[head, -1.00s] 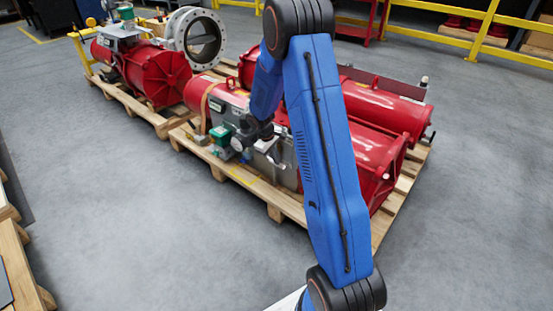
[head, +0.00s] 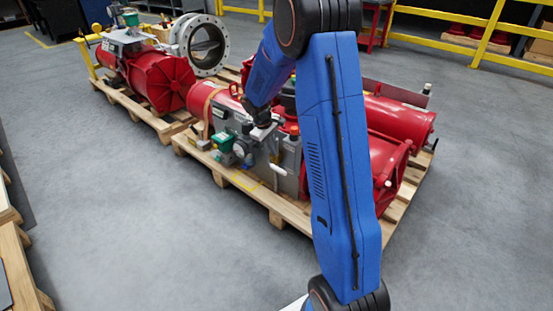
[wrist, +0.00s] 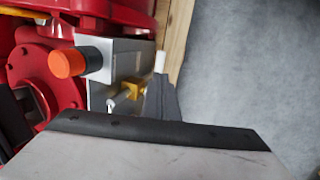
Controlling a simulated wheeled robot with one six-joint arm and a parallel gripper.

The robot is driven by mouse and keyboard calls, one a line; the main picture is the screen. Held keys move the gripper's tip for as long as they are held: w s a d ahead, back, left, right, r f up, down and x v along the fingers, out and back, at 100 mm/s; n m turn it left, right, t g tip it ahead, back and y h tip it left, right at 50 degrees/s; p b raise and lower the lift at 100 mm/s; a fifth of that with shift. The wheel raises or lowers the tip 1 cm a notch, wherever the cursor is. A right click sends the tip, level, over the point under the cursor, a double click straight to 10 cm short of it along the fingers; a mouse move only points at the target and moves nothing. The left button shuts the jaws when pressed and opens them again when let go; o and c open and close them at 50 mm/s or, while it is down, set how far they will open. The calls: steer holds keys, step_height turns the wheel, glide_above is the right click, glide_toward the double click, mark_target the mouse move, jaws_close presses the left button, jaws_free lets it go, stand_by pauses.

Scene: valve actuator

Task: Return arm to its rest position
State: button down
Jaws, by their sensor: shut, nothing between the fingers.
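The red valve actuator (head: 384,152) lies on a wooden pallet, with a grey panel (head: 250,152) on its near side. A white-ended handle (head: 278,170) sticks out from this panel. My gripper (head: 256,124) is above the panel, small and partly hidden by my wrist in the head view. In the wrist view, the dark grey shut fingers (wrist: 162,98) hold nothing. Beside them show a brass-coloured fitting (wrist: 134,90), the white handle end (wrist: 160,60) and an orange-capped knob (wrist: 68,63). I cannot tell exactly how wide the gap to the panel is.
A second red actuator (head: 150,75) with a flanged ring valve (head: 205,45) stands on another pallet (head: 150,112) at the back left. Yellow rails (head: 487,30) run along the back right. The grey floor (head: 120,220) at the front left is clear.

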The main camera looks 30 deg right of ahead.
steer(key=s+a+r+m+t+y, duration=0.1)
steer(key=s+a+r, duration=0.3)
steer(key=s+r, duration=0.5)
steer(key=s+a+r+m+t, duration=0.1)
steer(key=s+a+r, duration=0.4)
steer(key=s+r, duration=0.4)
steer(key=s+a+r+m+t+y, duration=0.1)
steer(key=s+a, duration=0.2)
steer(key=s, duration=0.8)
steer(key=s+a+r+m+t+y, duration=0.1)
steer(key=s+a+r, duration=0.1)
steer(key=s, duration=0.9)
steer(key=shift+a+r+t, duration=0.25)
steer(key=shift+a+t, duration=0.05)
steer(key=shift+a, duration=0.5)
steer(key=c, duration=2.5)
jaws_free()
